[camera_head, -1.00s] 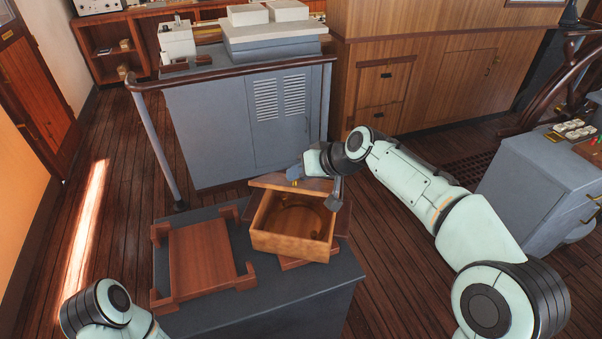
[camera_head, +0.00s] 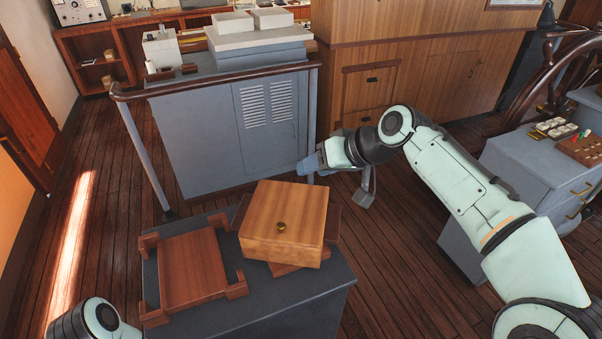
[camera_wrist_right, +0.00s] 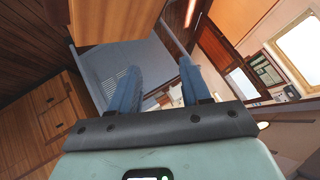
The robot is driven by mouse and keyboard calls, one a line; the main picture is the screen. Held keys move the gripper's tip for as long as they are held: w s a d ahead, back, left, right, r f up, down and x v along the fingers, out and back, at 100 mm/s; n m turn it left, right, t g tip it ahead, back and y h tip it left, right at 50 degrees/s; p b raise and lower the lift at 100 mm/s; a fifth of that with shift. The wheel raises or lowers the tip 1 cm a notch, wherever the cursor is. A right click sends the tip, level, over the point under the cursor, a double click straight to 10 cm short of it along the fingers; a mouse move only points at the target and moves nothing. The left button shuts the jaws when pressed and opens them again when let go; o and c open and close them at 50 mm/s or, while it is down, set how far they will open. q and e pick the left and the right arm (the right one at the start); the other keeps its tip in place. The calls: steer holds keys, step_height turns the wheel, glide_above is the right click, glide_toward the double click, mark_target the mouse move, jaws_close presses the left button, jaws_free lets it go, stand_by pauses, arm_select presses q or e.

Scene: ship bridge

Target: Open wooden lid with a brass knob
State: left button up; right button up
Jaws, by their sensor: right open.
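The wooden box (camera_head: 284,254) stands on the grey cabinet top. Its wooden lid (camera_head: 291,203) lies down over the opening, so the inside is hidden. The brass knob (camera_head: 281,226) is on the lid near its front edge. My right gripper (camera_head: 310,167) is behind and to the right of the box, apart from it. In the right wrist view its two blue fingers (camera_wrist_right: 158,88) are spread with nothing between them. A wooden surface, probably the box, fills the top left there. Only part of my left arm shows at the lower left; its gripper is out of view.
A wooden tray (camera_head: 192,268) with raised corners lies left of the box on the grey cabinet top (camera_head: 290,297). A larger grey console (camera_head: 235,128) with a handrail (camera_head: 215,79) stands behind. A drawer cabinet (camera_head: 535,165) is at the right. Open floor lies between.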

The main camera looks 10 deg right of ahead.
steer(key=shift+v, duration=1.5)
